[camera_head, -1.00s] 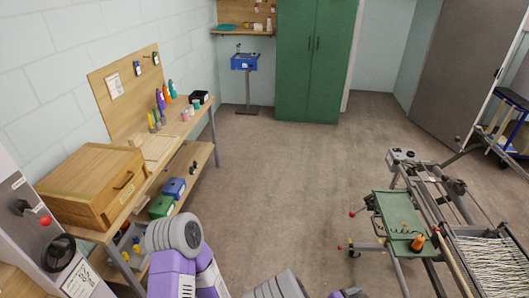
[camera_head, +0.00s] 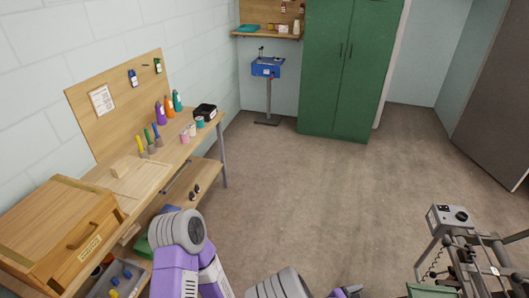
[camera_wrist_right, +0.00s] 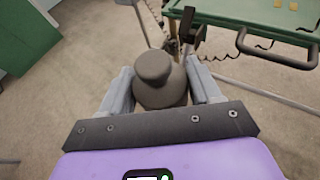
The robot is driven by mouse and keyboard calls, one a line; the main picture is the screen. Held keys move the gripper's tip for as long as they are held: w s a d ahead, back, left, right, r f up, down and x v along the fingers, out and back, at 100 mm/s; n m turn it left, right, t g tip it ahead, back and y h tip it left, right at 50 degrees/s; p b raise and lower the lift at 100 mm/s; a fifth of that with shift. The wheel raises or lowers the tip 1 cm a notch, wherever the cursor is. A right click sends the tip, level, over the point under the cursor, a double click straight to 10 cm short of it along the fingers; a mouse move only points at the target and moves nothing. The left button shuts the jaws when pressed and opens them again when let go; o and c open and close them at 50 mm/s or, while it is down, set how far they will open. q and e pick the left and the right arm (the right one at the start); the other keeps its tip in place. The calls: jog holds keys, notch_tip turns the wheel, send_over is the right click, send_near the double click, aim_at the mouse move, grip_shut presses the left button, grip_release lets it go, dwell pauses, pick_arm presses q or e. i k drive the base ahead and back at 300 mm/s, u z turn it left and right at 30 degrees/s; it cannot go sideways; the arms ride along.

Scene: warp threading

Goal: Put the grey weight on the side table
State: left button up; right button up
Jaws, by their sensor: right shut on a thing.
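The grey weight (camera_wrist_right: 158,90), rounded with a narrower knob on top, sits between the fingers of my right gripper (camera_wrist_right: 162,92) in the right wrist view. The gripper is shut on it and holds it above the floor. A green flat-topped stand (camera_wrist_right: 245,18) with a dark bar handle lies beyond the weight at the upper right; it may be the side table. Its edge shows at the bottom right of the head view (camera_head: 436,290). The weight is not clear in the head view. My left gripper is not in view.
A wooden workbench (camera_head: 208,133) with a wooden box (camera_head: 60,225) and several bottles stands along the left wall. A metal frame with a grey control box (camera_head: 448,218) is at the lower right. A green cabinet (camera_head: 348,70) stands at the back. The middle floor is clear.

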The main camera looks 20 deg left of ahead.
aim_at(150, 170)
jog(key=u, duration=0.25)
jog(key=i, duration=1.6)
jog(key=u, duration=1.15)
jog(key=i, duration=0.95)
jog(key=u, duration=1.6)
jog(key=i, duration=0.55)
jog(key=u, duration=0.45)
